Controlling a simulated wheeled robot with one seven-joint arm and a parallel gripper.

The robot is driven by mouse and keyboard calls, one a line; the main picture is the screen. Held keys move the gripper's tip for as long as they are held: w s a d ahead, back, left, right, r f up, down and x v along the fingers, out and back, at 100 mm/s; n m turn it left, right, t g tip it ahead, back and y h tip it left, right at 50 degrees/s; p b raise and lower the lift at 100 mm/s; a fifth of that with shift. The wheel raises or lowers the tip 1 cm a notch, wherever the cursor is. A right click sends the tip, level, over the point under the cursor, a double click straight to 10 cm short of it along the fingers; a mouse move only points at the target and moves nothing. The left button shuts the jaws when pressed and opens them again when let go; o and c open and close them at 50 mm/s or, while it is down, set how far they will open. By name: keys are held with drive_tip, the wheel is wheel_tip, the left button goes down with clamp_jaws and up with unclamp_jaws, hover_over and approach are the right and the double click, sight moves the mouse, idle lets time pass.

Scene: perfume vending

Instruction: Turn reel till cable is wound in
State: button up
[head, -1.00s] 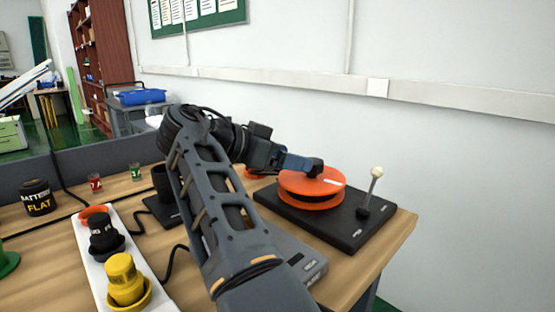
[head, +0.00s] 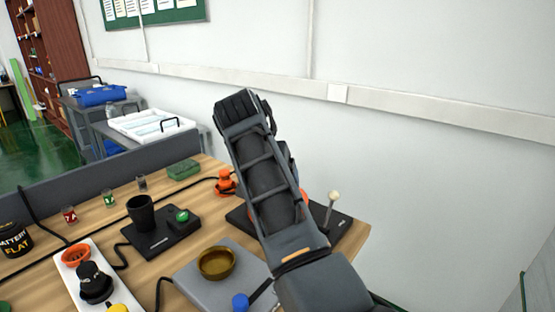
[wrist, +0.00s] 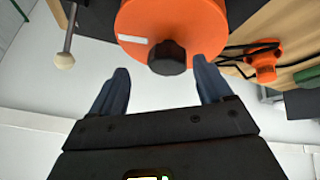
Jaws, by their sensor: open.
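The orange reel (wrist: 185,22) fills the top of the wrist view, with a black knob (wrist: 167,58) near its rim and a white label on its face. My gripper (wrist: 160,70) is open, its two blue fingers apart, with the knob showing in the gap between the fingertips. I cannot tell whether the fingers touch it. In the head view my arm hides most of the reel and the gripper. A black cable (wrist: 236,56) runs near an orange plug (wrist: 263,66), which also shows in the head view (head: 225,183).
A lever with a white ball (head: 334,195) stands beside the reel on the black base (head: 345,222). A grey plate with a brass bowl (head: 216,263), a black cup (head: 141,213) and several small items stand to the left. A wall rises behind the desk.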

wheel_tip(320, 180, up, 4)
drive_tip(key=d+n+g+y+p, duration=0.1)
drive_tip(key=n+y+p, duration=0.2)
drive_tip(key=n+p, duration=0.15)
drive_tip(key=shift+n+g+y, duration=0.3)
drive_tip(key=shift+n+y, duration=0.05)
drive_tip(key=shift+y, duration=0.45)
drive_tip(key=shift+d+p+x, duration=0.15)
drive_tip(key=shift+p+x, duration=0.35)
drive_tip(key=shift+x, duration=1.2)
drive_tip(key=shift+d+p+x, duration=0.1)
drive_tip(key=shift+p+x, duration=0.4)
drive_tip(key=shift+x, duration=1.2)
drive_tip(key=shift+s, duration=0.1)
drive_tip(key=shift+f, duration=0.1)
clamp_jaws()
